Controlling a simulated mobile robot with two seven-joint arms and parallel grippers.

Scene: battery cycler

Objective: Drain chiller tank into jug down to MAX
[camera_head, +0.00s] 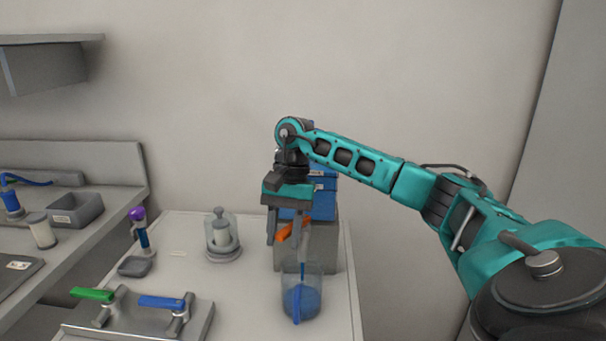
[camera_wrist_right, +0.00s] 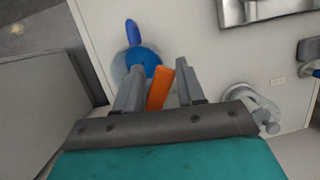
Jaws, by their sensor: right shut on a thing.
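The chiller tank (camera_head: 325,250) is a grey box with a blue upper part, standing at the back right of the white bench. An orange lever (camera_head: 284,232) sticks out at its front; it also shows in the wrist view (camera_wrist_right: 160,90). My right gripper (camera_head: 283,228) is shut on the orange lever, pointing down from above. The clear jug (camera_head: 316,268) stands below the lever, with blue liquid (camera_head: 304,299) in its lower part. A thin blue line runs down into the jug, maybe a stream. The MAX mark cannot be made out. My left gripper is out of view.
A metal plate with green and blue handles (camera_head: 140,318) lies in front. A grey bin (camera_head: 76,208) sits on the left counter.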

